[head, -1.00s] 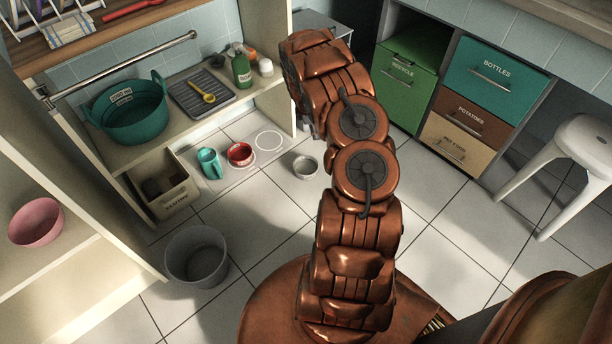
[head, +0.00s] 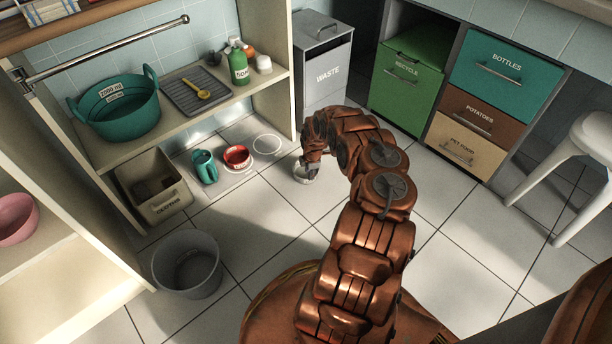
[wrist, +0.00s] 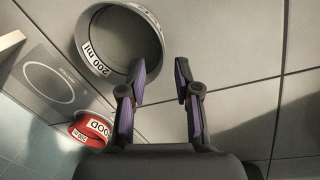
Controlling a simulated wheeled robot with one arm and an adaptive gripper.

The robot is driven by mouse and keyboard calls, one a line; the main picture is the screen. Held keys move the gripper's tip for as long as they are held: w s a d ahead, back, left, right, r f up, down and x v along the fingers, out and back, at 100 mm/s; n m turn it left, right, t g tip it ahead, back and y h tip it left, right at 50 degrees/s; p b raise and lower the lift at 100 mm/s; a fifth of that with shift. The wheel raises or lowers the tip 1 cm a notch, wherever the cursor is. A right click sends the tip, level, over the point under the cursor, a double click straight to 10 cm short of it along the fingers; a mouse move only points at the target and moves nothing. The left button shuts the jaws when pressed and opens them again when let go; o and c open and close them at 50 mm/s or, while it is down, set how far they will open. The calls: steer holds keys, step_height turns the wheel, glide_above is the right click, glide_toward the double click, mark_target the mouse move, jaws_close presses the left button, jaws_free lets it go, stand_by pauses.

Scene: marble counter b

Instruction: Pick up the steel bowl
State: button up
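The steel bowl (wrist: 118,42) stands on the tiled floor, a grey round bowl with a "200 ml" label, upper left in the wrist view. It looks empty. In the head view the bowl (head: 299,179) is mostly hidden by my gripper (head: 309,174), which reaches down over it. The left fingertip overlaps the bowl's lower right rim; the right fingertip is over bare tile. I cannot tell whether the left finger touches the bowl.
A red food bowl (head: 236,157) and a teal mug (head: 203,167) stand on a floor mat with an empty ring outline (head: 267,144). A grey bucket (head: 188,265) and a waste bin (head: 324,70) stand nearby. The floor right of the bowl is clear.

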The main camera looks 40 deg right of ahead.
steer(key=shift+w+d+f+b, duration=0.15)
steer(key=shift+f+b, duration=0.75)
steer(key=shift+f, duration=0.75)
steer(key=shift+w+d+f+b, duration=0.15)
steer(key=shift+f+b, duration=0.7)
steer(key=shift+f, duration=0.75)
steer(key=shift+a, duration=0.1)
steer(key=shift+r, duration=0.1)
jaws_close()
